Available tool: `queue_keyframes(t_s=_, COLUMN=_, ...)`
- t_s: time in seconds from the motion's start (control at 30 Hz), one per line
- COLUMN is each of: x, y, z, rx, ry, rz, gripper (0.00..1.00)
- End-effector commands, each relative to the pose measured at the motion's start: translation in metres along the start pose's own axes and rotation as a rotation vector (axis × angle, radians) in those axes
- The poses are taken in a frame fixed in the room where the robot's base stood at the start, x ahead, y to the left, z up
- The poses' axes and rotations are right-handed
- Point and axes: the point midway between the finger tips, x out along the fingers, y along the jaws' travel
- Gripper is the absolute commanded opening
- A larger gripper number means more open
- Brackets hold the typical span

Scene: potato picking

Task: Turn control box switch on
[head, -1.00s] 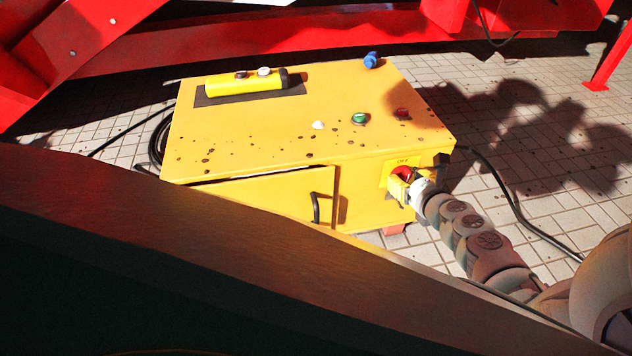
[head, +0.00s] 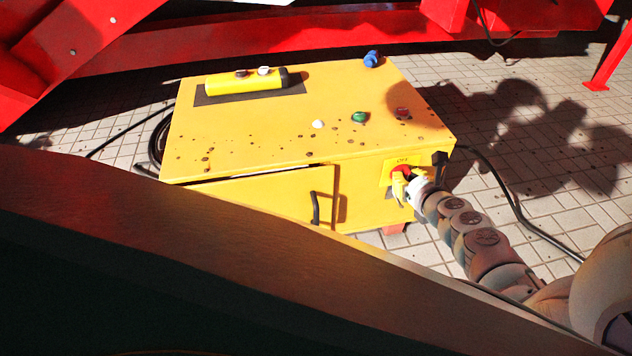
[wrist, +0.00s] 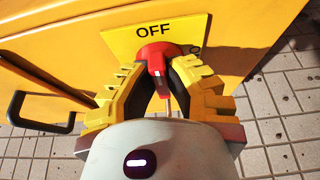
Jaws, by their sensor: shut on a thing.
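The yellow control box (head: 250,122) stands on the tiled floor in the head view. Its red rotary switch (wrist: 154,55) sits on a yellow plate (wrist: 118,40) lettered "OFF", on the box's front near the right end. My gripper (wrist: 161,74), with yellow stepped fingers, is shut on the red switch, one finger on each side. The switch handle points down between the fingers in the wrist view. In the head view my gripper (head: 404,185) reaches the switch from the lower right and hides part of it. Part of the plate's lettering is hidden.
A yellow handheld control (head: 245,83) and several buttons lie on the box top. A black door handle (head: 316,208) stands out left of the switch. A black cable (head: 515,200) runs across the floor at right. Red machine beams (head: 300,55) stand behind.

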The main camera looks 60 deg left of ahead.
Motion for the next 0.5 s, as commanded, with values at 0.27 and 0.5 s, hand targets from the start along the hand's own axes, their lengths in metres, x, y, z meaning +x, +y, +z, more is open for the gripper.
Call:
queue_keyframes(t_s=0.27, x=0.0, y=-0.0003, z=-0.0004, rx=0.004, ry=0.0, rz=0.001, gripper=0.0)
queue_keyframes(t_s=0.5, x=0.0003, y=-0.0025, z=-0.0007, rx=0.061, ry=-0.001, rz=0.019, gripper=0.0)
